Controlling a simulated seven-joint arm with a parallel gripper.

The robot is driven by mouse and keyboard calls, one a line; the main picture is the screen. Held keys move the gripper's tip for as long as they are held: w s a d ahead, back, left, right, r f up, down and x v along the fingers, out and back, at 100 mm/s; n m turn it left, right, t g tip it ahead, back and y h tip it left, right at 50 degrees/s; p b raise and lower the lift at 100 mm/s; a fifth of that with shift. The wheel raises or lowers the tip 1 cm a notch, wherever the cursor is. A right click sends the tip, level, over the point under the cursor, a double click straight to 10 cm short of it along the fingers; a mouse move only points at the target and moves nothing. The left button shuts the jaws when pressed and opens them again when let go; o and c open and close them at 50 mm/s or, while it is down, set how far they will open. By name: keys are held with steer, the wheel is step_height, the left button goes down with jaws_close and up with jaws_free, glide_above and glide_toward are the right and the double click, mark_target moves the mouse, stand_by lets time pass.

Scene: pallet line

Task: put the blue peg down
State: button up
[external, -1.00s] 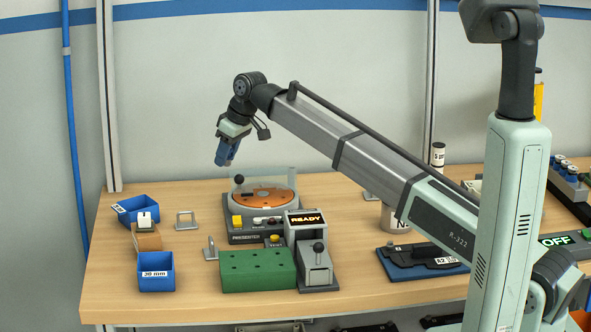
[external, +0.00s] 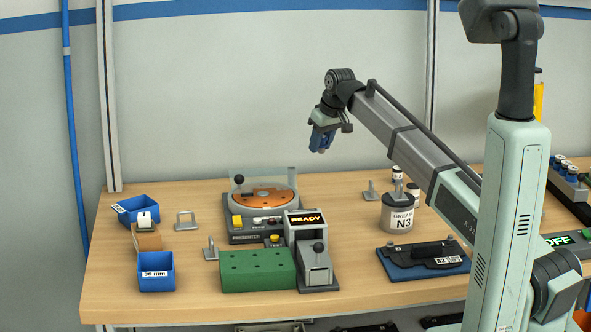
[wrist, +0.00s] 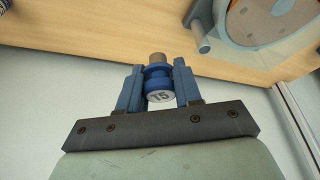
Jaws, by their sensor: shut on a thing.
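The blue peg (wrist: 158,82) shows in the wrist view, with a blue collar, a grey-brown end and a white face marked T5. My gripper (wrist: 158,72) has its two blue fingers shut on it, one on each side. In the external view my gripper (external: 321,141) hangs in the air above the bench, to the right of the presenter. The peg is too small there to tell apart clearly from the blue fingers.
The presenter (external: 243,238) with its orange disc stands below left. A green block with holes (external: 257,271) and a grey lever unit (external: 316,270) are in front. A grease tin (external: 397,216) and dark blue tray (external: 395,270) are at right. Blue bins (external: 156,280) stand left.

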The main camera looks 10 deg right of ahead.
mark_target(317, 195)
steer(key=shift+f, duration=6.4)
steer(key=o, duration=1)
steer(key=shift+f, duration=0.1)
steer(key=shift+o, duration=0.2)
steer(key=v, duration=1.2)
